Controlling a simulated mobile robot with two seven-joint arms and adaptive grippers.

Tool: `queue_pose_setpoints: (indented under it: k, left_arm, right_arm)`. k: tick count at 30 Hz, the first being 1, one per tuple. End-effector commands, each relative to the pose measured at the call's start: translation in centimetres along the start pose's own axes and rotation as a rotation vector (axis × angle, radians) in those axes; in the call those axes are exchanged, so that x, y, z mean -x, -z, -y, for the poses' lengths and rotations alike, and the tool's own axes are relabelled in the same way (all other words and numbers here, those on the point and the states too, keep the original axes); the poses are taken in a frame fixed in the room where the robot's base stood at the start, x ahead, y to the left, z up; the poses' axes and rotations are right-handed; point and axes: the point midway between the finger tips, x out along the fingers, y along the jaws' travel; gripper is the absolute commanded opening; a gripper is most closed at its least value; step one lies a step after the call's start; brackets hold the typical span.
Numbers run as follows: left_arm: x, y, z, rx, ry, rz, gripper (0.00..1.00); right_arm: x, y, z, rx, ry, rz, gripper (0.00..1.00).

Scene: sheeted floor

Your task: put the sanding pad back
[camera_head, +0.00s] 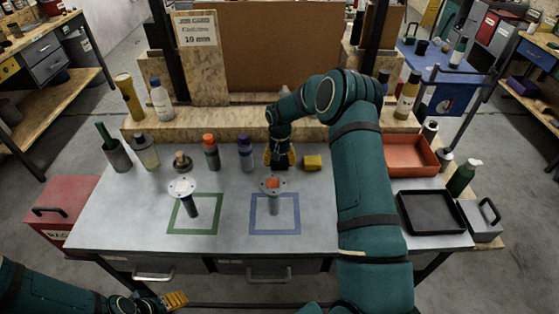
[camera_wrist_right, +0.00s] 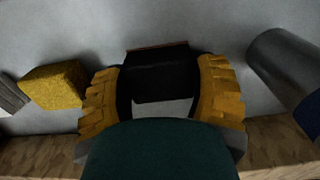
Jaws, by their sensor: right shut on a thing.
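My right gripper (camera_head: 280,157) points down at the back of the grey workbench (camera_head: 226,225), between a purple-capped bottle and a yellow block. Its yellow fingers (camera_wrist_right: 160,95) are shut on a dark block, which I take to be the sanding pad (camera_wrist_right: 160,75); it has a thin brownish edge in the wrist view. The pad is low, at or near the bench top; I cannot tell if it touches. In the head view it is mostly hidden by the gripper. My left gripper (camera_head: 162,300) is at the lower left, below the bench's front edge; its jaw opening is unclear.
The yellow block (camera_head: 312,162) and purple-capped bottle (camera_head: 246,154) stand close on either side. A black tray (camera_head: 432,229) and orange bin (camera_head: 412,172) are right.

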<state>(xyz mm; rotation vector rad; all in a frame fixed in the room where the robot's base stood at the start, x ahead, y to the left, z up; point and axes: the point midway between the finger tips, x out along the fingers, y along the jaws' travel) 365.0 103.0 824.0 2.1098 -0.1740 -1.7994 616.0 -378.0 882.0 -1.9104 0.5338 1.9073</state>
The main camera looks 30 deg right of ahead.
Motion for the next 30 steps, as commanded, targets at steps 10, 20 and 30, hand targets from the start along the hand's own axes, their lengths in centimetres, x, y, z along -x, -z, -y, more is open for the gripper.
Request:
queue_pose_setpoints:
  k: [10, 20, 30]
  left_arm:
    - [-0.3, -0.2, 0.1, -0.001, 0.0, 0.003, 0.6]
    - [-0.2, -0.1, 0.1, -0.001, 0.0, 0.003, 0.6]
    - [0.2, 0.1, -0.1, 0.0, 0.0, -0.001, 0.6]
  right_arm:
    - [-0.3, 0.0, 0.0, 0.0, 0.0, 0.0, 0.68]
    - [-0.2, 0.0, 0.0, 0.0, 0.0, 0.0, 0.94]
    - [3.1, 0.1, 0.0, 0.001, 0.001, -0.004, 0.94]
